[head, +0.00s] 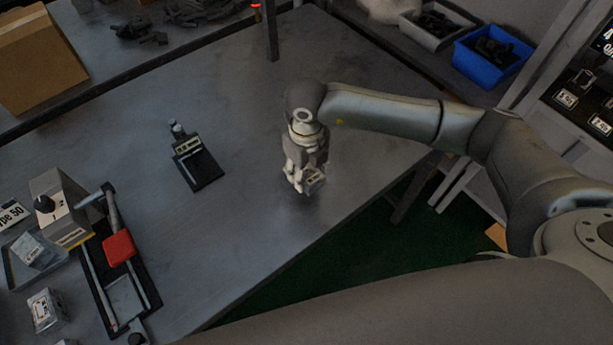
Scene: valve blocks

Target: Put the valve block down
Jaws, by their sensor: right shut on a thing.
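The valve block (315,182) is a small grey block with a pale label, at the lower end of my right gripper (304,182). My right gripper points down over the right part of the grey table (250,110) and is shut on the block. The fingers hide part of the block. I cannot tell whether the block touches the table top. My left gripper is not in view.
A black fixture (198,168) stands left of my right gripper. A device with a red handle (119,248), a grey box with a knob (62,205) and a small labelled block (45,310) are at lower left. A blue bin (490,55) is at upper right. The table around my gripper is clear.

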